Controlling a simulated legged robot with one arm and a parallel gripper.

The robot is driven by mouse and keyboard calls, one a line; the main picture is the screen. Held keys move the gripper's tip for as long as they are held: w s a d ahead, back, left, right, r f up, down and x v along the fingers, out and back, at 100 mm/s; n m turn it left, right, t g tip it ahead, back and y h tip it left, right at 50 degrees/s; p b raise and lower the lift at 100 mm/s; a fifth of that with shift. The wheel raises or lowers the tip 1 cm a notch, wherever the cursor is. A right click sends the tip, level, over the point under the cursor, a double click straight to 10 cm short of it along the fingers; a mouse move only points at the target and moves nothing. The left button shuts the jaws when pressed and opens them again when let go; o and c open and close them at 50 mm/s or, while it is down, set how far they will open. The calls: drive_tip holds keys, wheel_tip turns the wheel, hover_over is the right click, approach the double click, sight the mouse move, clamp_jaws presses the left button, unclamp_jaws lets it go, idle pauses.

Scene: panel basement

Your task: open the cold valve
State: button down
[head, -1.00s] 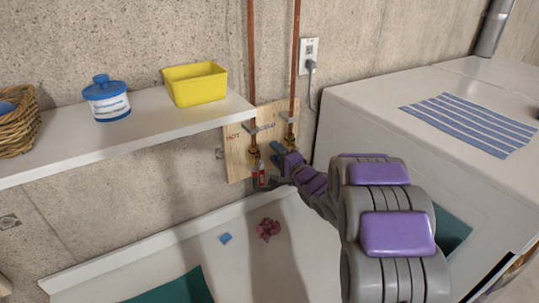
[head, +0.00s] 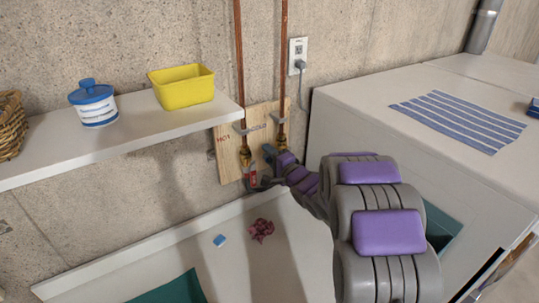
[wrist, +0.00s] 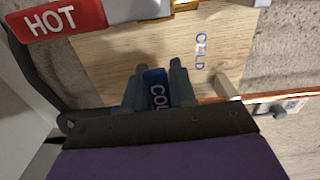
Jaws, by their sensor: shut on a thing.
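The cold valve's blue handle (wrist: 156,90), lettered in white with only "CO" clear, sits between the two grey-blue fingers of my gripper (wrist: 153,82) in the wrist view. The fingers are shut on the handle from both sides. In the head view my gripper (head: 269,154) is at the wooden board (head: 231,160), below the word COLD and the right copper pipe (head: 283,60). My arm hides most of the cold valve there. The red hot valve handle (wrist: 58,20) is close by at the upper left of the wrist view, and it also shows in the head view (head: 253,179).
A white shelf (head: 130,138) with a yellow tub (head: 182,90) and a blue-lidded jar (head: 94,105) is left of the board. A white machine (head: 350,110) stands at right. Below, a white surface (head: 120,265) holds a blue block (head: 219,240) and a crumpled reddish cloth (head: 261,230).

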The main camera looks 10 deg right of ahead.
drive_tip(key=shift+d+f, duration=0.1)
drive_tip(key=shift+f, duration=0.1)
drive_tip(key=shift+w+d+f+n+p, duration=0.1)
drive_tip(key=shift+d+f+n+p, duration=0.3)
drive_tip(key=shift+n, duration=0.85)
drive_tip(key=shift+w+d+f+n+p, duration=0.1)
drive_tip(key=shift+f+n+p, duration=0.45)
drive_tip(key=shift+f+n, duration=0.55)
drive_tip(key=shift+w+d+f+n+p, duration=0.1)
drive_tip(key=shift+d+f+n+p, duration=0.25)
drive_tip(key=shift+n, duration=1.1)
drive_tip(key=c, duration=1.1)
unclamp_jaws()
drive_tip(key=shift+o, duration=0.5)
drive_tip(key=shift+a, duration=0.1)
